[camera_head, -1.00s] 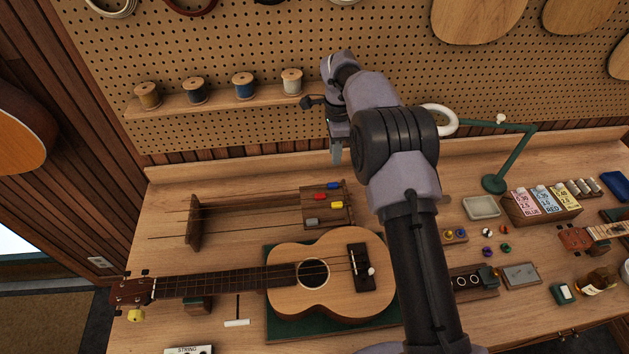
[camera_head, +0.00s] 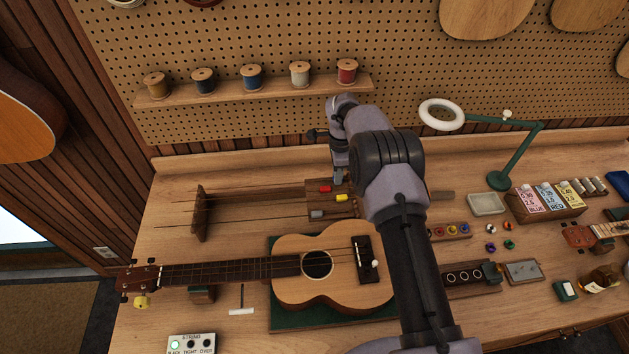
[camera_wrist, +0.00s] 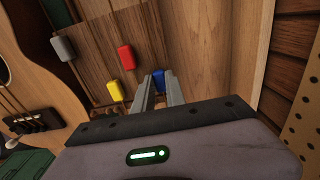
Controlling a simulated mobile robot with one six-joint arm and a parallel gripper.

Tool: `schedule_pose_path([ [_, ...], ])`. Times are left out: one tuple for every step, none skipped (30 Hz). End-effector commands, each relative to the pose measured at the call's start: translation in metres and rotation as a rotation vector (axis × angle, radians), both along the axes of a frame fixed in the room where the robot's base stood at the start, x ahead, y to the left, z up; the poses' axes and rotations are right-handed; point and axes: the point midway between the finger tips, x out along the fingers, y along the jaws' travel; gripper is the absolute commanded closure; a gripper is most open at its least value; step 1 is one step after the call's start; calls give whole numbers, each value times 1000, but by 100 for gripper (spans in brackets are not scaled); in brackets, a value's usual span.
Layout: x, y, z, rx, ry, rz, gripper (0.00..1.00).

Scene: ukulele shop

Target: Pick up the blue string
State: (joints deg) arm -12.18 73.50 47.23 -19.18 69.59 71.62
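The blue string's blue end tab (camera_wrist: 158,80) shows in the wrist view just beyond and between my gripper's fingertips (camera_wrist: 158,84). I cannot tell if the fingers touch it. In the head view the blue tab is hidden by my gripper (camera_head: 340,178), which is low over the right end of the string rack. A gap shows between the fingers, so my gripper is open. The strings run left from the rack's right block to its left wooden post (camera_head: 200,213).
The red tab (camera_wrist: 126,57), yellow tab (camera_wrist: 115,91) and grey tab (camera_wrist: 63,48) are close beside the blue one. A ukulele (camera_head: 320,280) lies in front. A spool shelf (camera_head: 225,96) and pegboard are behind. A lamp (camera_head: 500,180) stands at the right.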

Motion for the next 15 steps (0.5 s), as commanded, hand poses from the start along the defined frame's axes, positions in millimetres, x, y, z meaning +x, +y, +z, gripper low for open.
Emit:
schedule_pose_path([
  [0,0,0,0,0,0,100],
  [0,0,0,0,0,0,100],
  [0,0,0,0,0,0,100],
  [0,0,0,0,0,0,100],
  [0,0,0,0,0,0,100],
  [0,0,0,0,0,0,100],
  [0,0,0,0,0,0,100],
  [0,0,0,0,0,0,100],
  [0,0,1,0,0,0,100],
  [0,0,2,0,0,0,100],
  [0,0,5,0,-1,0,100],
  [1,0,12,0,-2,0,100],
  [1,0,18,0,-2,0,100],
  [1,0,26,1,-3,0,100],
  [1,0,38,1,-3,0,100],
])
